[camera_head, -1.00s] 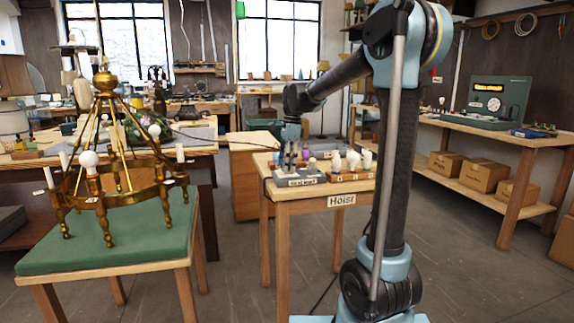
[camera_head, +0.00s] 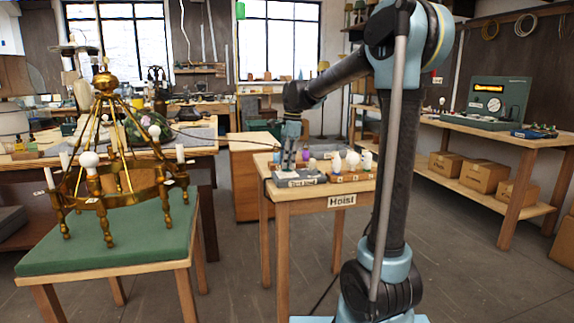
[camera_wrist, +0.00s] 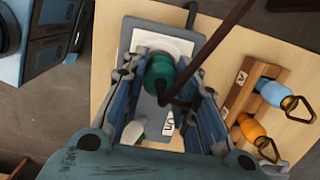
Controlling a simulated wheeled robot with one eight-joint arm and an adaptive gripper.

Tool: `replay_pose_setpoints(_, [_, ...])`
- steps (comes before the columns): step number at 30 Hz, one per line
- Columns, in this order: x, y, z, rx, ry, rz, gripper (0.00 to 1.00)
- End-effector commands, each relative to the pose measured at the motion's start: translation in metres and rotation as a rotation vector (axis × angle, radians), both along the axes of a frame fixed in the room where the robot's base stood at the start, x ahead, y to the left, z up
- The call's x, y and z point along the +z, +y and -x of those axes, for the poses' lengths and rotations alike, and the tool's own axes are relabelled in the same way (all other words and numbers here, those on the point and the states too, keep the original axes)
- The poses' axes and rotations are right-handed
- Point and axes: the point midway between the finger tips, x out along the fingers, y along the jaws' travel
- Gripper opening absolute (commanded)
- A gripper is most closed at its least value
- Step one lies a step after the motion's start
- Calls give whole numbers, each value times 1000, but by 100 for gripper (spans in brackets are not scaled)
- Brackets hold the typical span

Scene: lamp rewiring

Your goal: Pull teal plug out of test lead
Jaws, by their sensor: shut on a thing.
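The teal plug (camera_wrist: 160,70) is between the two fingers of my gripper (camera_wrist: 163,84) in the wrist view, and the fingers are shut on it. Below it is the grey test lead base (camera_wrist: 129,46), with a pale top patch and a small label. In the head view the test lead base (camera_head: 300,181) lies on the front left of the Hoist table, and my gripper (camera_head: 287,163) points down over it. The plug is too small to make out there. How far it sits in the test lead is hidden.
The Hoist table (camera_head: 283,196) also bears a wooden rack (camera_head: 350,177) of bulbs, right of the test lead. A dark rod or cable (camera_wrist: 215,42) crosses the wrist view by the plug. A brass chandelier (camera_head: 112,190) stands on a green-topped table at left.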

Motion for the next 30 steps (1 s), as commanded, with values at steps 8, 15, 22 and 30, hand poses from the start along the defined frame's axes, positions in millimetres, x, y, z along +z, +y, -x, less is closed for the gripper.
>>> replay_pose_setpoints(8, [9,0,0,0,0,0,4])
replay_pose_setpoints(15, [19,0,0,0,0,0,4])
replay_pose_setpoints(22, [34,0,0,0,0,0,4])
replay_pose_setpoints(30, [35,0,0,0,0,0,4])
